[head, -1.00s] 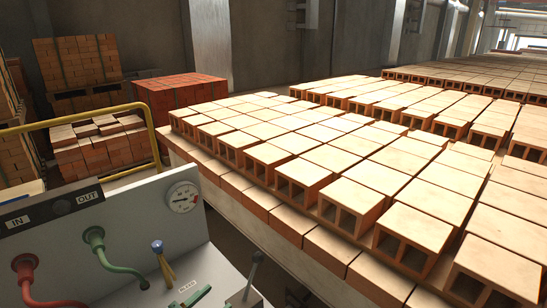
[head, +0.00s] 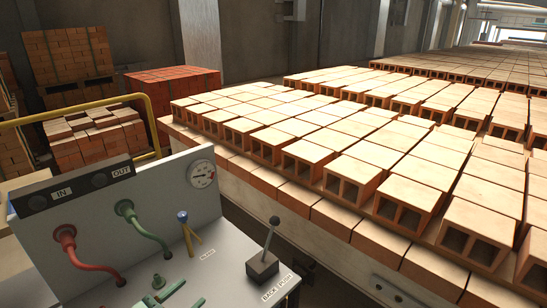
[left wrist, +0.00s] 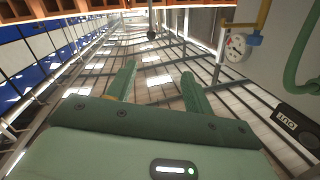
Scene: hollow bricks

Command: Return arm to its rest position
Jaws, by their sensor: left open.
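My left gripper is green and shows in the left wrist view (left wrist: 158,72). Its two fingers stand apart with nothing between them. In the head view, only small green parts that look like this gripper (head: 172,292) show at the bottom edge, low at the front of the grey control panel (head: 120,200). The rest of the arm is out of that picture. My right gripper shows in neither view.
The panel carries a gauge (head: 202,174), red (head: 90,262) and green (head: 145,236) hoses, a yellow lever with a blue knob (head: 187,232) and a black-knobbed lever (head: 267,250). Rows of hollow bricks (head: 320,160) fill the right. A yellow rail (head: 75,110) stands behind the panel.

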